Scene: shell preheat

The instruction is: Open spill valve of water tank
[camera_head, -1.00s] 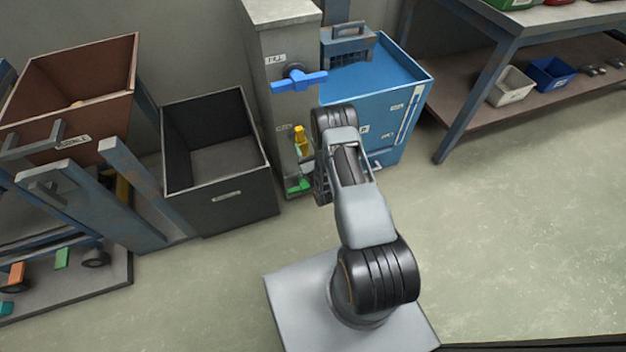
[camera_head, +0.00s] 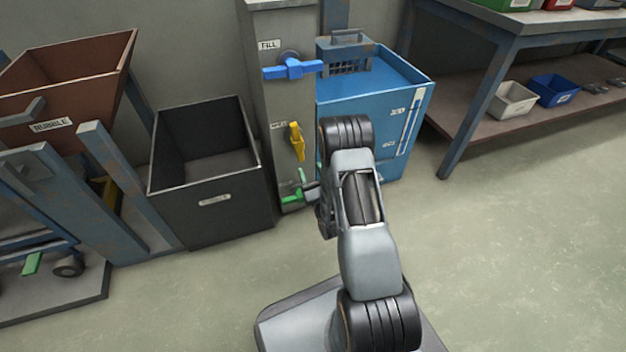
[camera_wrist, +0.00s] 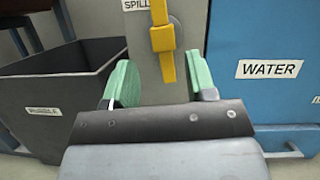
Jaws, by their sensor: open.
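The water tank (camera_head: 345,115) is a blue box labelled WATER in the wrist view (camera_wrist: 268,40). Beside it stands a grey post (camera_head: 275,105). The yellow spill valve handle (camera_head: 298,143) sits on the post below a blue handle and hangs nearly upright; in the wrist view it (camera_wrist: 163,38) is under a SPILL label. My gripper (camera_head: 296,187) is open and empty, its green fingers just below the yellow handle in the head view. In the wrist view the handle's lower end lies between the fingertips (camera_wrist: 162,78); I cannot tell the depth gap.
A blue handle (camera_head: 292,69) labelled FILL is higher on the post. A dark open bin (camera_head: 210,210) stands left of the post, and a brown rubble bin (camera_head: 40,128) is further left. A workbench (camera_head: 480,75) is at the right. The floor at the right is clear.

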